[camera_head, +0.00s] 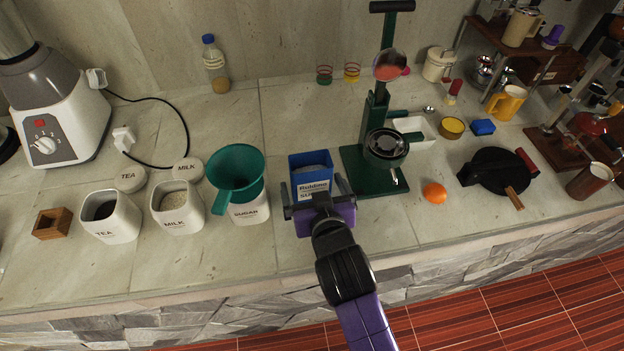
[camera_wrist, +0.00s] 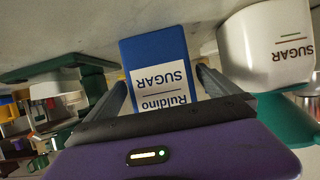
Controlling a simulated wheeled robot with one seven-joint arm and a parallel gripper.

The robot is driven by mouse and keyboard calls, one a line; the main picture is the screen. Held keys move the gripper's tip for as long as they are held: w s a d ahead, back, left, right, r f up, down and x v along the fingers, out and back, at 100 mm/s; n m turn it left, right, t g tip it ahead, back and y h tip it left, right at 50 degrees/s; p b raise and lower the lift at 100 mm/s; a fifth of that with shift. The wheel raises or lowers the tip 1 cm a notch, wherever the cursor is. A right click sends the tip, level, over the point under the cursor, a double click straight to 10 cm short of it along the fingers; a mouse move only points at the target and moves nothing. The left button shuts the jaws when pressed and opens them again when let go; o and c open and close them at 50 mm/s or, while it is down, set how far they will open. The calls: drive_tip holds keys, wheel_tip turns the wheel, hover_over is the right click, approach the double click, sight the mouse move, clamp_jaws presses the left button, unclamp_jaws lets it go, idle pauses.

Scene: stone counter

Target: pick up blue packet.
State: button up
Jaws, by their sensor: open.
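The blue packet (camera_head: 310,173) is a blue box with a white label reading "Ruldino SUGAR", standing upright on the stone counter. In the wrist view the packet (camera_wrist: 158,60) is straight ahead, upside down in the picture. My gripper (camera_head: 316,189) is at its front side, with one finger to each side. In the wrist view my gripper (camera_wrist: 162,85) is open, its fingers reaching along either side of the packet's labelled part. I cannot tell whether either finger touches it.
A white sugar canister (camera_head: 249,208) with a green funnel (camera_head: 236,168) stands close left of the packet. A green press (camera_head: 372,160) stands close right. An orange (camera_head: 434,193) lies further right. The counter's front edge is below my gripper; bare counter (camera_head: 385,232) lies right of it.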

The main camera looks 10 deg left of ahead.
drive_tip(key=shift+x, duration=0.85)
drive_tip(key=c, duration=1.8)
drive_tip(key=shift+r, duration=0.1)
drive_tip(key=shift+r, duration=0.15)
